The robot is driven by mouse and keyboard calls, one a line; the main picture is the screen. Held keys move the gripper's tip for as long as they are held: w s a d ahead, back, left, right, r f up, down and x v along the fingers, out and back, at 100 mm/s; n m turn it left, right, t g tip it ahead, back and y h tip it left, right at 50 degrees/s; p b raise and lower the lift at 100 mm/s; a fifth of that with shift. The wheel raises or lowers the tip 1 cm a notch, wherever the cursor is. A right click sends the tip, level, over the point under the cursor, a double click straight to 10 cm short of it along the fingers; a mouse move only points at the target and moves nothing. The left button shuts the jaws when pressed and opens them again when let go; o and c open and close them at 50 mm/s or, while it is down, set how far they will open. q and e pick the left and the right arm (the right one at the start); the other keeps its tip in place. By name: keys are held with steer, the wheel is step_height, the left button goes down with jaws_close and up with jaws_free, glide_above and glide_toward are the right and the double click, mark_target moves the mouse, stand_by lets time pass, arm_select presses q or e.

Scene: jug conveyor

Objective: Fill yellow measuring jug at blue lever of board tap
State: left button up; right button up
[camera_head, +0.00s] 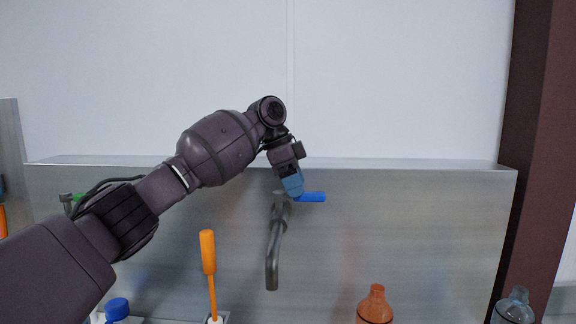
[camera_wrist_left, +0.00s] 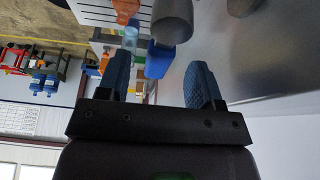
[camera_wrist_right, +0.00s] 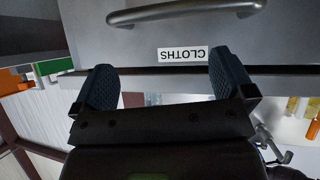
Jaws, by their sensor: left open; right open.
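The blue lever (camera_head: 312,197) sticks out to the right from the top of the grey tap (camera_head: 273,250) on the metal board (camera_head: 400,230). My left gripper (camera_head: 294,190) is at the lever's left end, pointing down, open. In the left wrist view the blue lever (camera_wrist_left: 159,60) shows between the open fingers (camera_wrist_left: 160,85), beside the grey tap body (camera_wrist_left: 172,22); I cannot tell whether they touch. My right gripper (camera_wrist_right: 165,80) is open and empty, facing a grey drawer front (camera_wrist_right: 120,40). I cannot make out the yellow measuring jug in any view.
A second lever, green (camera_head: 78,197), is at the board's left, partly behind my left arm. An orange-handled tool (camera_head: 208,255), a blue cap (camera_head: 117,308), an orange bottle (camera_head: 375,305) and a clear bottle (camera_head: 514,308) stand below.

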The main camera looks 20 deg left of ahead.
arm_select(q)
steer(key=shift+x, duration=0.85)
steer(key=c, duration=1)
